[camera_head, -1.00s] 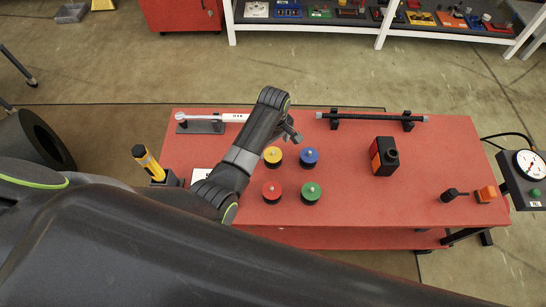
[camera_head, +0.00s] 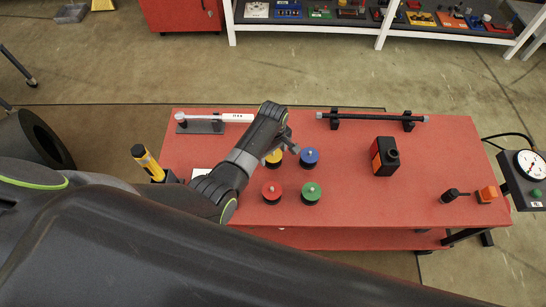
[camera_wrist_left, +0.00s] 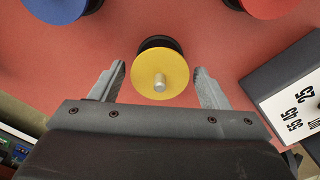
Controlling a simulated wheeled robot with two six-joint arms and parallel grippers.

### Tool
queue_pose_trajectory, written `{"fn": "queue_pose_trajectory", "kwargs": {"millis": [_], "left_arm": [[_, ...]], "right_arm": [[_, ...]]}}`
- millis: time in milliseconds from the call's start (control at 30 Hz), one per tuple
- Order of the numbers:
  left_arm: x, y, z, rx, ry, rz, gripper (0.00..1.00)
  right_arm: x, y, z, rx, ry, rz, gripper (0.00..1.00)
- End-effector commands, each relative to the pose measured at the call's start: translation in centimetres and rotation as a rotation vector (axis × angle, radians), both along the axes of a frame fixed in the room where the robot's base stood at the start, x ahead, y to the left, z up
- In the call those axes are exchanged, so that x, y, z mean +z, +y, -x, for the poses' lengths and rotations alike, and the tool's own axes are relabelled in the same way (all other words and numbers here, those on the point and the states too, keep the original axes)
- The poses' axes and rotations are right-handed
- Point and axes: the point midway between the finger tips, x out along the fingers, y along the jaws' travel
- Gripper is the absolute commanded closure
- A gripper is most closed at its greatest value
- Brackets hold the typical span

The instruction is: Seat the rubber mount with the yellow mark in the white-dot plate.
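The rubber mount with the yellow mark (camera_head: 274,158) stands on the red table, partly hidden by my left gripper in the head view. In the left wrist view its yellow disc (camera_wrist_left: 160,72) with a metal stud lies between the fingertips of my left gripper (camera_wrist_left: 161,80). The left gripper (camera_head: 288,144) is open, with a gap showing on each side of the disc. Mounts with blue (camera_head: 310,156), red (camera_head: 271,191) and green (camera_head: 311,192) tops stand close by. I cannot make out a plate with a white dot. My right gripper is not in view.
On the red table (camera_head: 345,210) are a black-and-orange block (camera_head: 384,156), a dark rod on supports (camera_head: 370,118), a white-handled tool (camera_head: 215,117) and a small orange block (camera_head: 487,194). A dial gauge (camera_head: 531,164) stands at the right.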

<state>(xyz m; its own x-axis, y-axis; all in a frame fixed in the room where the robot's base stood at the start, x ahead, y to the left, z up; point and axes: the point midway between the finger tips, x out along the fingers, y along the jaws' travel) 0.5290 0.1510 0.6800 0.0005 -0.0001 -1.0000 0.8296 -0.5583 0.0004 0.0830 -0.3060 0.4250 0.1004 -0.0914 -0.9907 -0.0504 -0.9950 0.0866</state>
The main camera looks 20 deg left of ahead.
Motion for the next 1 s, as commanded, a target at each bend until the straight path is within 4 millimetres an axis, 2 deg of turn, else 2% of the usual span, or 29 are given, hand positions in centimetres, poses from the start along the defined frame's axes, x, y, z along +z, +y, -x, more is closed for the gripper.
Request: {"fn": "queue_pose_trajectory", "kwargs": {"millis": [33,333,667,1000], "left_arm": [[0.0,0.0,0.0,0.0,0.0,0.0,0.37],[0.0,0.0,0.0,0.0,0.0,0.0,0.75],[0.8,0.0,-0.1,0.0,-0.002,0.0,0.76],[6.4,-0.1,-0.1,0.0,-0.005,0.001,0.76]], "right_arm": [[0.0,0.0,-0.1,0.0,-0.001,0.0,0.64],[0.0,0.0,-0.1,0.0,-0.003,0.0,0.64],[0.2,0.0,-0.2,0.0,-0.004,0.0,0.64],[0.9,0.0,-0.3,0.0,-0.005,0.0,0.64]]}}
